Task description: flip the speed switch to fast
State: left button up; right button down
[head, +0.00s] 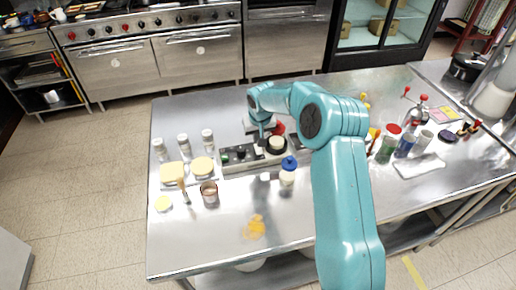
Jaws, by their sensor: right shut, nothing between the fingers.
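A grey control box (232,168) lies on the steel table. It carries a green button (225,157), dark controls (241,152) and a round pale-topped part (277,143) at its right end. The speed switch is too small to tell apart from the other controls, and its position cannot be read. My right gripper (262,140) points down over the box, between the dark controls and the round part. It is shut and empty. Whether it touches the box cannot be told. My right arm hides part of the area behind and right of it. My left gripper is not in view.
On the steel table (290,225), a blue-capped jar (288,172) stands close in front of the box. Several shakers (184,143), bread slices and a brown jar (209,193) are left. Bottles and a white tray (419,165) are right. An orange spill (255,227) lies in front.

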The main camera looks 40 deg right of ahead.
jog(key=shift+f+b, duration=0.8)
jog(key=shift+f, duration=0.1)
dwell(0.6)
jog(key=shift+r, duration=0.2)
notch_tip(320, 180, up, 7)
jog(key=p, duration=0.4)
jog(key=shift+f, duration=0.15)
jog(key=shift+s, duration=0.1)
dwell(0.5)
